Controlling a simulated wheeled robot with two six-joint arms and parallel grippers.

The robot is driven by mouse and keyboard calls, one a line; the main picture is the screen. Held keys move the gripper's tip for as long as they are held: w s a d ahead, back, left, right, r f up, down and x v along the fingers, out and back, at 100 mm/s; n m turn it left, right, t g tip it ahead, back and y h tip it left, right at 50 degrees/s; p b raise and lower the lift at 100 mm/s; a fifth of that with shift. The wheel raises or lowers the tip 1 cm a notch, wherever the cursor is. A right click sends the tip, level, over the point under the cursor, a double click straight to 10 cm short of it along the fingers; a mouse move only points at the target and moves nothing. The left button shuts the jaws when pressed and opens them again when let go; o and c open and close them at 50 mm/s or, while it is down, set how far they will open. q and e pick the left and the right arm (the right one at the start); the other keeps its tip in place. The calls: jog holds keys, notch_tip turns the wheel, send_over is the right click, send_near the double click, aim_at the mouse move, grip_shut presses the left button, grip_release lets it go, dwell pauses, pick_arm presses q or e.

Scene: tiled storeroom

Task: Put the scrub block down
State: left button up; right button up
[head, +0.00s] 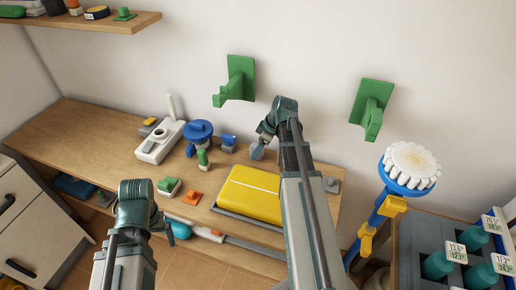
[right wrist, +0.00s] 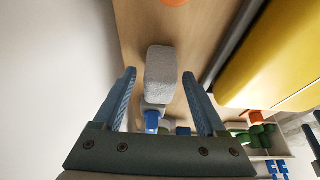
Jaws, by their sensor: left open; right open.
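The scrub block appears to be the pale grey, rough-surfaced block (right wrist: 161,74) in the right wrist view. It appears to rest on the wooden bench (head: 95,130), near its wall side. My right gripper (head: 262,141) is open above the bench. In the wrist view its two blue-grey fingers (right wrist: 160,100) stand on either side of the block, with a visible gap at each side. In the head view I cannot clearly tell the block from the gripper. My left gripper (head: 138,190) is open and empty over the front of the bench, away from the block.
A yellow case (head: 250,192) lies close by on the bench. A small blue object (head: 228,141), a blue-capped figure (head: 199,135) and a white device (head: 160,143) stand left. Green hooks (head: 236,82) project from the wall. A round brush (head: 411,166) stands right.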

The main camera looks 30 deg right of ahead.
jog(key=p+v, duration=1)
jog(key=v, duration=0.2)
jog(key=shift+p, duration=0.3)
jog(key=s+a+g, duration=0.1)
jog(key=a, duration=0.5)
jog(key=s+a+f+m, duration=0.1)
jog(key=a, duration=0.5)
jog(key=s+a+g+h, duration=0.1)
jog(key=a, duration=0.6)
jog(key=shift+f+m+g, duration=0.25)
jog(key=shift+m+g, duration=0.05)
jog(key=s+a+m+h, duration=0.1)
jog(key=s+a, duration=0.4)
jog(key=a, duration=0.2)
jog(key=s+a+m+g+h, duration=0.1)
jog(key=s+a+h, duration=0.1)
jog(key=s+a, duration=0.2)
jog(key=a, duration=0.3)
jog(key=shift+s+a+m, duration=0.35)
jog(key=shift+a+m, duration=0.05)
jog(key=shift+f, duration=0.1)
